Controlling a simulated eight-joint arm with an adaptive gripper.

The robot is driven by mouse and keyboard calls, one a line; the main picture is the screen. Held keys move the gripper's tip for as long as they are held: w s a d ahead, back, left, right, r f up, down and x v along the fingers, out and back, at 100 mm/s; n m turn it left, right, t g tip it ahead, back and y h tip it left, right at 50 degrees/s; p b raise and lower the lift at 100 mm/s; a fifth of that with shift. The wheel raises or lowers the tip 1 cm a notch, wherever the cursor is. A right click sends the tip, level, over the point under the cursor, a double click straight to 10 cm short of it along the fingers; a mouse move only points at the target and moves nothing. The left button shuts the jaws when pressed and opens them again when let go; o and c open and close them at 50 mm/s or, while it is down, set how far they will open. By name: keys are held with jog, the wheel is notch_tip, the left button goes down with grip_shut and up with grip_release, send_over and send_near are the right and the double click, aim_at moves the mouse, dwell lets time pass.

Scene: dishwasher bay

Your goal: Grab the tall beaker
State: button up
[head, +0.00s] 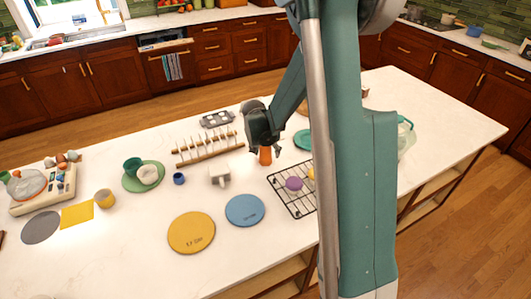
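An orange upright vessel (265,156), which looks like the tall beaker, stands on the white island counter in the head view. My gripper (264,149) points down right over it, with dark fingers apart on its left and right sides. The gripper looks open, with a small gap at each side of the vessel. The vessel's upper part is hidden by the gripper. I cannot tell whether the fingers are around it or only in front of or above it.
A wooden peg rack (207,150) and a grey tray (217,119) stand left of the gripper.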

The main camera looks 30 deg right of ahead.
dwell(0.5)
jog(key=c, duration=1)
jog(key=shift+r, duration=0.15)
jog(key=shift+r, duration=4.85)
